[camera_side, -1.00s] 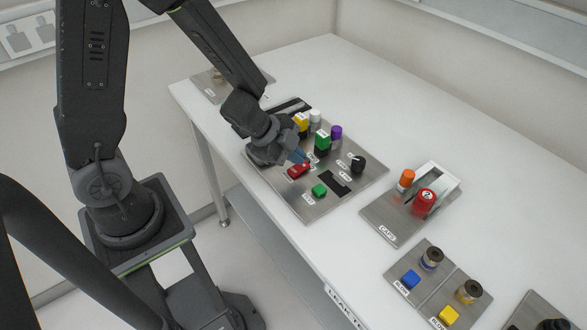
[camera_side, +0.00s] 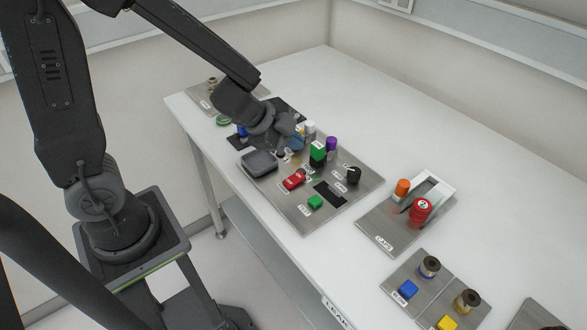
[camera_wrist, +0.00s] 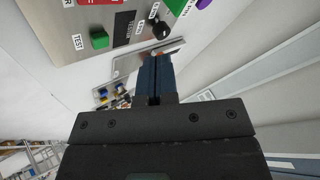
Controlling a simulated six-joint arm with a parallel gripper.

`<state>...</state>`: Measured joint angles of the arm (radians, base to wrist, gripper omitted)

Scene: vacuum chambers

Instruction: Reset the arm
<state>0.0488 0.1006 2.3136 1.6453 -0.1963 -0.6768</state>
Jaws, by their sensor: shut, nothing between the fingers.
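My gripper (camera_side: 299,143) is over the far part of the metal control panel (camera_side: 312,222) in the side view, beside the green block and the white cylinder. In the wrist view its blue fingers (camera_wrist: 155,68) are together with nothing between them. The arm is bent and reaches across the table from the left. The gripper hides some of the panel's parts in the side view.
The panel carries a red switch (camera_side: 294,179), a green button (camera_side: 315,202), a black knob (camera_side: 353,175) and a purple cylinder (camera_side: 331,143). A caps plate (camera_side: 375,232) holds orange and red caps. White table (camera_side: 440,165) is bare at the back right.

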